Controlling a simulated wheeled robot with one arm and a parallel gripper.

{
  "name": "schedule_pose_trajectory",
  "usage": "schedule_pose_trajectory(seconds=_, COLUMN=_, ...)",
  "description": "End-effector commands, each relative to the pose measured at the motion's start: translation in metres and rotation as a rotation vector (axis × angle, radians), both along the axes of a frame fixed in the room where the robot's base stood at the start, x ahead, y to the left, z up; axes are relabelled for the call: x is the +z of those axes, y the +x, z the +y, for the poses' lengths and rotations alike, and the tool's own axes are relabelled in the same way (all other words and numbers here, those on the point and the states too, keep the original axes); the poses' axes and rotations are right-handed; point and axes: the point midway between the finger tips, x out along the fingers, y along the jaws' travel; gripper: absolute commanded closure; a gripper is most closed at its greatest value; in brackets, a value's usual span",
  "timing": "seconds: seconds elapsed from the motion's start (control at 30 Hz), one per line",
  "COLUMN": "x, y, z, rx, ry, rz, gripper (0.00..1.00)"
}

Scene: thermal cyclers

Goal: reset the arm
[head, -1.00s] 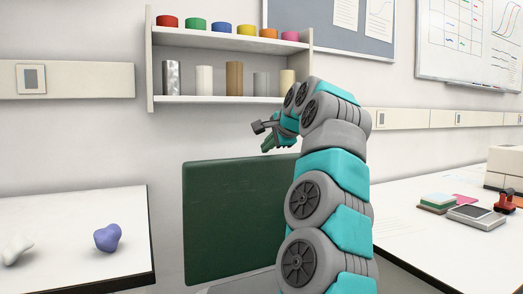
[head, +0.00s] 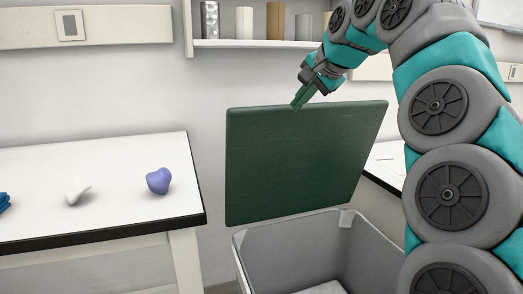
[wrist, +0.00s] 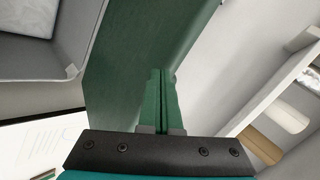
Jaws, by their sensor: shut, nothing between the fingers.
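My gripper (head: 298,102) is shut and empty, its green fingers together and pointing down at the top edge of a dark green lid (head: 305,165). In the wrist view my gripper (wrist: 163,72) shows as two closed green fingers in front of the green lid (wrist: 115,75). I cannot tell whether the fingertips touch the lid. The lid stands raised above a grey bin (head: 290,238). My arm is raised and bent on the right of the head view.
A white table (head: 110,205) at the left holds a purple lump (head: 158,181), a white lump (head: 77,192) and a blue item at the edge. A wall shelf (head: 245,43) with several cylinders is behind my gripper. Another table (head: 385,165) stands at the right, partly hidden.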

Motion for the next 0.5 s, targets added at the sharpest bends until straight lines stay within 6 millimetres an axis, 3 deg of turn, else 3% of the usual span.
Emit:
schedule_pose_trajectory(seconds=0.3, x=-0.08, y=-0.073, z=0.023, rx=0.249, ry=-0.255, rz=0.108, gripper=1.0)
schedule_pose_trajectory(seconds=0.5, x=-0.143, y=-0.129, z=0.022, rx=0.39, ry=-0.397, rz=0.197, gripper=1.0)
